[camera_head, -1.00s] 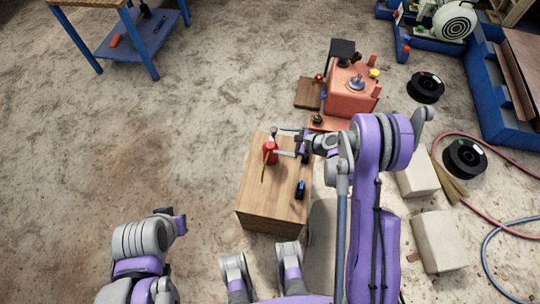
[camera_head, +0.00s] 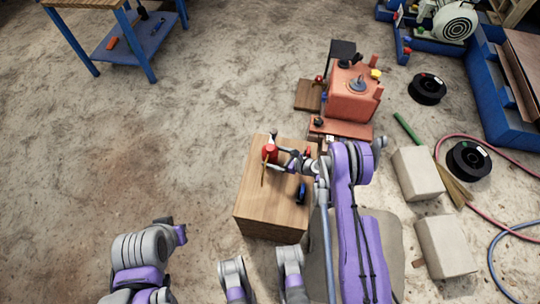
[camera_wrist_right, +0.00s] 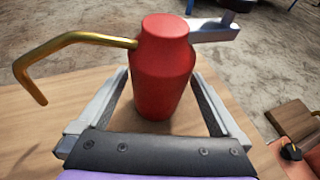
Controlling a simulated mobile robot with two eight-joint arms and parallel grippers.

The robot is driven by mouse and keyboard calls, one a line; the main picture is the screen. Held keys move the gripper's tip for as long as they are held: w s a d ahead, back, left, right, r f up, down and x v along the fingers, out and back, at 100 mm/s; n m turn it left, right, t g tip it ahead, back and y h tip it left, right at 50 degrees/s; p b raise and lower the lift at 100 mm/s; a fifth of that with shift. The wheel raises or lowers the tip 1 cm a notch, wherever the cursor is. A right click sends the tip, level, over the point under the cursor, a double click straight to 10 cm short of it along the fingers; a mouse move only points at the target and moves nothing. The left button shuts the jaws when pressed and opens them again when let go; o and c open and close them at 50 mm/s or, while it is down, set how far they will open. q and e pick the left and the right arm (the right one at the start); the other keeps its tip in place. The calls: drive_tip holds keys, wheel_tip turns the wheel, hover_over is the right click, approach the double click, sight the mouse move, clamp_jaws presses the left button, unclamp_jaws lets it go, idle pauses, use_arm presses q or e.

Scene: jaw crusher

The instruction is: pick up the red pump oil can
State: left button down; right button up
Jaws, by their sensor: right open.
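The red pump oil can (camera_head: 269,153) stands upright on the wooden box (camera_head: 270,215). In the right wrist view the can (camera_wrist_right: 162,75) has a brass spout pointing left and a grey lever at the upper right. My right gripper (camera_head: 283,157) is open, with one finger on each side of the can's body; it also shows in the right wrist view (camera_wrist_right: 160,98). I cannot tell whether the fingers touch the can. My left gripper (camera_head: 176,230) is at the lower left, away from the box, and its jaws are not clear.
A small blue and black object (camera_head: 301,192) lies at the right of the box top. A red machine (camera_head: 352,98) stands behind the box. Pale blocks (camera_head: 417,172) and black spools (camera_head: 427,88) lie to the right.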

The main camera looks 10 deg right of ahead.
drive_tip(key=x, duration=0.4)
drive_tip(key=shift+w+a, duration=0.2)
drive_tip(key=shift+a, duration=0.05)
clamp_jaws()
